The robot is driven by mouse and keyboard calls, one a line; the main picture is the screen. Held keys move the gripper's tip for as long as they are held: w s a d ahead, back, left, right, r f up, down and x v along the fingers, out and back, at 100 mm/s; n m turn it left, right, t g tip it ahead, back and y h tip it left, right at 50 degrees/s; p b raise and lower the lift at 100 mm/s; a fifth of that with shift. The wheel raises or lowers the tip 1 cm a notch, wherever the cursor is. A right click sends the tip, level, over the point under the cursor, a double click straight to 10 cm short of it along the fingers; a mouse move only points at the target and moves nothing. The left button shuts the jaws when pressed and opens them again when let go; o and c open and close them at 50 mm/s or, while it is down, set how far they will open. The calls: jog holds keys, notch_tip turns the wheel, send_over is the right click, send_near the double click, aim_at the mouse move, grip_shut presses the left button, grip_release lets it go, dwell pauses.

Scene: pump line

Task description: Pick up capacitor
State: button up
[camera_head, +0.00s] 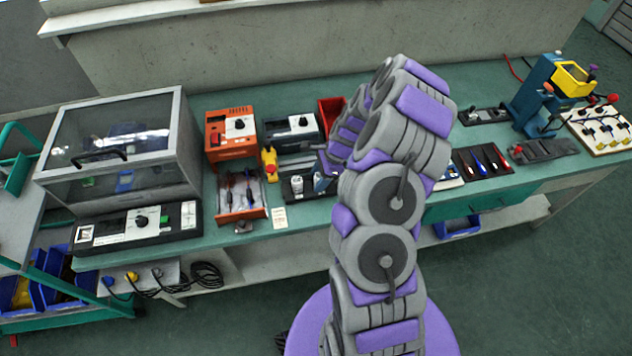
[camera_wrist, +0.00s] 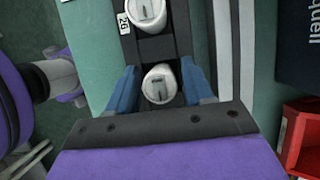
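Two white, round-topped capacitors sit in a black holder (camera_wrist: 155,48) in the wrist view. The nearer capacitor (camera_wrist: 160,83) stands between the blue fingers of my gripper (camera_wrist: 160,92), with a gap visible on each side. The farther capacitor (camera_wrist: 147,12) is at the top edge, beyond the fingers. My gripper is open and points down over the holder. In the head view, a pale capacitor (camera_head: 297,184) shows in the dark holder on the bench, just left of my gripper's end. My wrist partly hides the holder there.
Left of the holder are a drawer of screwdrivers (camera_head: 241,192), an orange device (camera_head: 231,135) and a yellow tool (camera_head: 269,163). A red bin (camera_head: 331,115) stands behind my gripper; a red container (camera_wrist: 302,135) shows at right in the wrist view. A glass-lidded cabinet (camera_head: 120,150) is far left.

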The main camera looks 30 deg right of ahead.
aim_at(317, 174)
jog(key=shift+d+f, duration=0.15)
jog(key=shift+d, duration=0.85)
jog(key=shift+c, duration=1.4)
jog(key=shift+a, duration=0.15)
jog(key=shift+c, duration=0.8)
jog(key=shift+a, duration=0.35)
jog(key=shift+c, duration=0.8)
jog(key=shift+a, duration=0.9)
jog(key=shift+c, duration=0.8)
jog(key=shift+d, duration=0.55)
grip_shut()
jog(key=shift+r, duration=0.65)
notch_tip(317, 174, up, 3)
jog(key=shift+f+p, duration=0.1)
jog(key=shift+p, duration=0.6)
jog(key=s+d+r+p, duration=0.1)
jog(key=s+d, duration=0.3)
jog(key=s, duration=0.3)
jog(key=s+d+p, duration=0.1)
jog(key=s+d, duration=0.3)
jog(key=s, duration=0.2)
jog(key=shift+s+d+r+p, duration=0.15)
jog(key=shift+r+p, duration=0.7)
jog(key=shift+r, duration=0.45)
jog(key=shift+s+d+r+p, duration=0.1)
jog(key=shift+r+p, duration=0.75)
jog(key=shift+r, duration=0.45)
